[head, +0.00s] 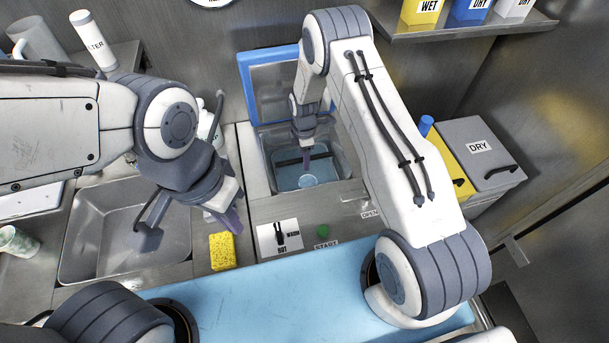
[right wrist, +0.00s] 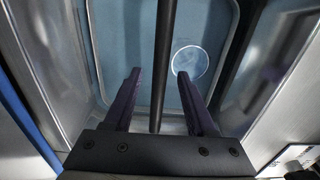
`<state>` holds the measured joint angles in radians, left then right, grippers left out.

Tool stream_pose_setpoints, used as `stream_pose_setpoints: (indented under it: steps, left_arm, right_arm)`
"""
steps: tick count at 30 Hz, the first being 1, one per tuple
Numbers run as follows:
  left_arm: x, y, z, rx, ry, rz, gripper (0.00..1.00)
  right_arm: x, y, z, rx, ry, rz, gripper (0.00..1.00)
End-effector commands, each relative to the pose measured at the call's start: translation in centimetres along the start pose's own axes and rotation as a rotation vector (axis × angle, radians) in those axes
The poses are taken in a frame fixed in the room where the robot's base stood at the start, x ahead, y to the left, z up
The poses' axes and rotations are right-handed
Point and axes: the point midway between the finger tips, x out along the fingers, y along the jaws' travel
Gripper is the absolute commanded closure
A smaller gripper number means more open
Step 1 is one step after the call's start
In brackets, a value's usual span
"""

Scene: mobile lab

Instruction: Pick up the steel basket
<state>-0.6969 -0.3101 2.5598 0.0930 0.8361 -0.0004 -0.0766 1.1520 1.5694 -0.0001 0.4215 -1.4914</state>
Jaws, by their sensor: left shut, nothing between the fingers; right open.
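The steel basket sits in the square opening at the centre of the head view, with a dark bar (head: 286,162) across it. The same bar (right wrist: 166,40) runs up the right wrist view, above a bluish floor with a pale round disc (right wrist: 190,62). My right gripper (head: 307,174) reaches down into the opening. Its open fingers (right wrist: 158,75) stand on either side of the bar, and no grip on it shows. My left gripper (head: 236,222) is shut and empty above the counter, close to the yellow sponge (head: 222,251). The basket's far parts are partly hidden by my right arm.
A raised blue-framed lid (head: 257,62) stands behind the opening. A sink (head: 95,225) lies to the left, with a cup (head: 17,243) beside it. A switch panel (head: 280,238) and green button (head: 323,231) are in front. Yellow and grey DRY (head: 480,147) bins stand right.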

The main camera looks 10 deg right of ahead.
Motion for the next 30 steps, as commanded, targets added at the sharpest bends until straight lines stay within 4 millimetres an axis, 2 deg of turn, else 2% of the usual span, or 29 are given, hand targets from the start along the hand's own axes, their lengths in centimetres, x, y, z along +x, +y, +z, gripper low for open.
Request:
stream_pose_setpoints:
  steps: [4,11,12,16,30]
  left_arm:
    - [-0.37,0.03,-0.01,0.0,0.0,0.0,1.0]
    - [-0.31,0.02,0.0,0.0,0.0,0.0,1.0]
    - [-0.31,0.02,0.0,0.0,0.0,0.0,1.0]
    - [-0.31,0.02,0.0,0.0,0.0,0.0,1.0]
    - [-0.31,0.02,-0.01,0.0,0.0,0.0,1.0]
  right_arm:
    - [1.37,0.05,0.02,0.001,0.0,0.001,0.43]
    - [1.57,0.08,0.01,0.001,0.0,0.002,0.43]
    - [1.56,0.08,0.01,0.001,0.0,0.002,0.51]
    - [1.55,0.07,0.01,0.001,0.0,0.002,1.0]
    - [1.51,0.09,0.01,0.001,0.0,0.002,1.0]
